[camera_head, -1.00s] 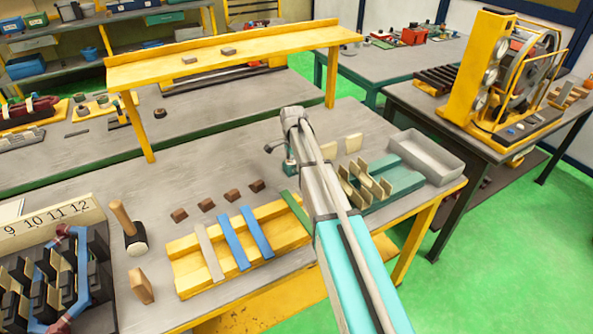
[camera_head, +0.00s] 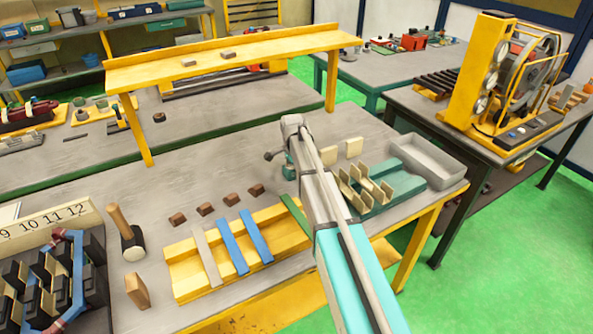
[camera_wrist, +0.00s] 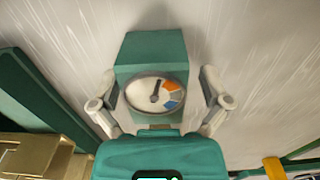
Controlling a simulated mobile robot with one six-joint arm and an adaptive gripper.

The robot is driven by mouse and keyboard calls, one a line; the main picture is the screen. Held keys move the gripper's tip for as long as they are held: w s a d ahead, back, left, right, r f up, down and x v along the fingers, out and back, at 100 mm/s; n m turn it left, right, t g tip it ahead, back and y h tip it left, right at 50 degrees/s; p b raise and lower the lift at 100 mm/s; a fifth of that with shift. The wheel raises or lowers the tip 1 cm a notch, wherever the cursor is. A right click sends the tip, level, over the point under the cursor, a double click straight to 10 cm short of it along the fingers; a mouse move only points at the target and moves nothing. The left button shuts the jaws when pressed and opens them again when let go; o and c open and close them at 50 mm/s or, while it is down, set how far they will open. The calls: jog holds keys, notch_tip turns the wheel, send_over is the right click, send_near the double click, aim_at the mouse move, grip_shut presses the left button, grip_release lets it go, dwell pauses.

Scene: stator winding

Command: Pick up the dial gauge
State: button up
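The dial gauge (camera_wrist: 152,50) is a teal block with a round white dial, a dark pointer and orange, grey and blue sectors. In the wrist view it stands on the grey table between the two fingers of my gripper (camera_wrist: 158,84). The fingers are spread, one on each side, with a small gap to the block on the left and a wider one on the right. In the head view only a bit of teal (camera_head: 289,171) shows beside my wrist, and the arm hides most of the gauge and the fingers.
Right of my arm are cream plates (camera_head: 354,147), a teal rack with gold plates (camera_head: 400,184) and a grey tray (camera_head: 432,146). To the left are a yellow fixture with strips (camera_head: 185,273), brown blocks (camera_head: 204,209) and a mallet (camera_head: 120,220). A raised yellow shelf (camera_head: 130,72) spans behind.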

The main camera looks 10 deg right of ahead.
jog(key=c, duration=1)
jog(key=shift+r, duration=0.15)
jog(key=shift+c, duration=0.2)
notch_tip(320, 180, up, 2)
jog(key=shift+r+p, duration=0.1)
jog(key=shift+p, duration=1.15)
jog(key=s+a+r+p, duration=0.2)
jog(key=s+r+p, duration=0.8)
jog(key=s, duration=0.3)
jog(key=shift+s+r+p, duration=0.25)
jog(key=shift+s+p, duration=0.05)
jog(key=shift+s, duration=0.1)
jog(key=shift+a, duration=0.1)
jog(key=shift+s, duration=0.3)
